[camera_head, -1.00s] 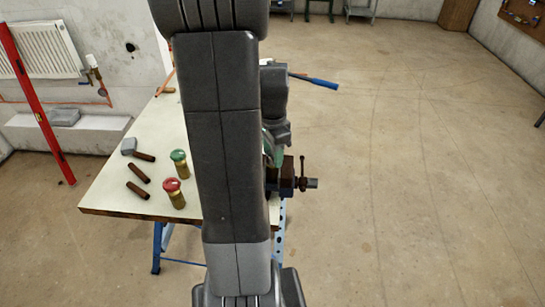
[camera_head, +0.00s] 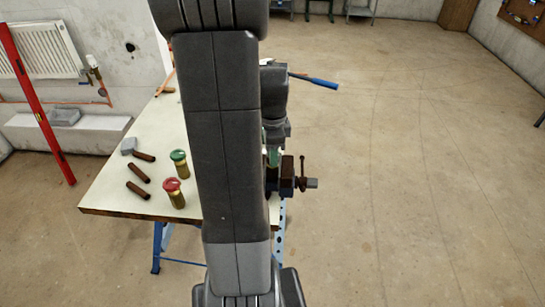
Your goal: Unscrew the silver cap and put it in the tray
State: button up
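My gripper (camera_head: 276,136) points down just above the dark vise (camera_head: 287,178) at the right edge of the workbench. My arm covers most of it, and its fingertips do not show clearly. A small green part (camera_head: 273,157) shows right under it, between gripper and vise; I cannot tell what it belongs to. No silver cap and no tray can be made out; the bench middle is hidden behind my arm. A brass fitting with a green top (camera_head: 179,163) and one with a red top (camera_head: 173,192) stand upright on the bench.
The pale workbench top (camera_head: 110,193) also holds brown cylindrical pieces (camera_head: 138,191) and a grey-headed tool (camera_head: 129,146) on its left. A blue-handled tool (camera_head: 322,83) sticks out past the bench's far right. The floor to the right is clear.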

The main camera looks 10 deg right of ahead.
jog(key=n, duration=0.6)
jog(key=shift+n, duration=0.3)
jog(key=n, duration=1)
jog(key=shift+n, duration=0.3)
jog(key=n, duration=1.1)
jog(key=shift+r, duration=0.1)
jog(key=shift+r+p, duration=1.8)
jog(key=shift+r, duration=0.7)
